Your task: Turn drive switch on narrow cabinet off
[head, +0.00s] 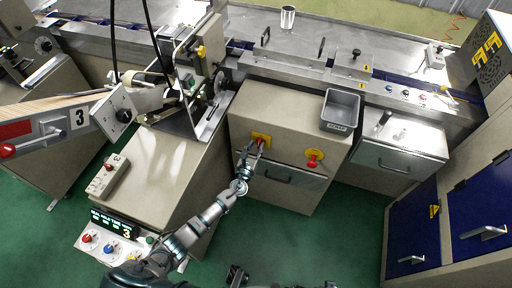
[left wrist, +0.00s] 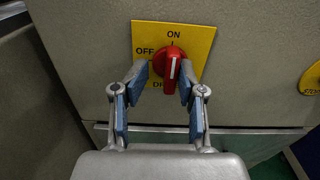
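The drive switch is a red rotary knob (left wrist: 171,68) on a yellow plate (left wrist: 200,38) on the front of the narrow cabinet (head: 290,110). The plate reads ON at the top and OFF at the left; a lower label is partly hidden. The knob's grip stands nearly upright, in line with the ON mark. My left gripper (left wrist: 163,80) is open, with one finger on each side of the knob. A gap shows on the left; contact on the right is unclear. In the head view the left gripper (head: 256,148) covers part of the switch. A dark part at the bottom may be my right gripper (head: 238,275).
A second red knob (head: 312,160) on yellow sits to the right on the same cabinet, above a drawer handle (head: 280,178). A grey bin (head: 341,110) stands on top. A machine panel (head: 110,235) is at the left. Blue-door cabinets (head: 478,205) stand right. Green floor lies between.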

